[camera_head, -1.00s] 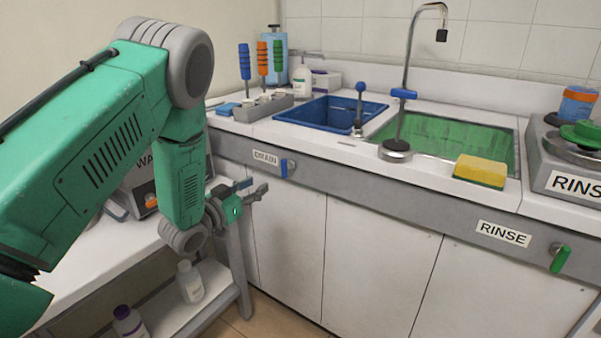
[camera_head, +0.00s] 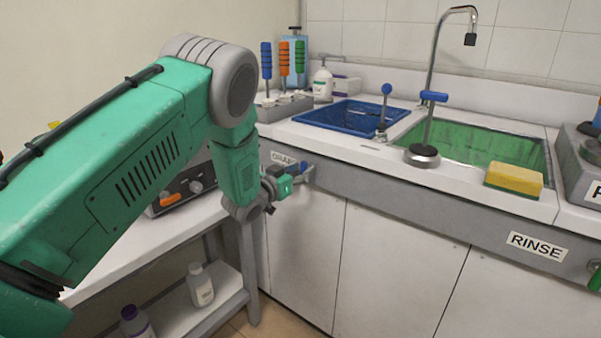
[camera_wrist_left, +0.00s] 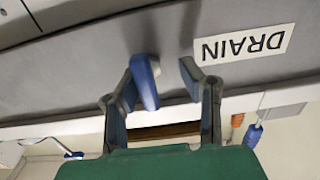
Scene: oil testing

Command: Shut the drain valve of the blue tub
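The blue drain valve handle (camera_head: 304,167) is on the grey front panel below the blue tub (camera_head: 345,118), beside the DRAIN label (camera_head: 282,158). In the left wrist view the handle (camera_wrist_left: 146,84) lies between the two finger tips, close to the left-hand finger in that picture. My left gripper (camera_wrist_left: 168,75) is open, with a clear gap on the label side of the handle. In the head view my left gripper (camera_head: 306,175) reaches the panel and partly covers the handle. My right gripper is not in view.
A green tub (camera_head: 470,145), a yellow sponge (camera_head: 513,179) and a blue-handled tap (camera_head: 432,97) are to the right. A RINSE label (camera_head: 537,246) and a green lever (camera_head: 595,277) are on the panel. Bottles (camera_head: 201,286) stand on a low shelf at left.

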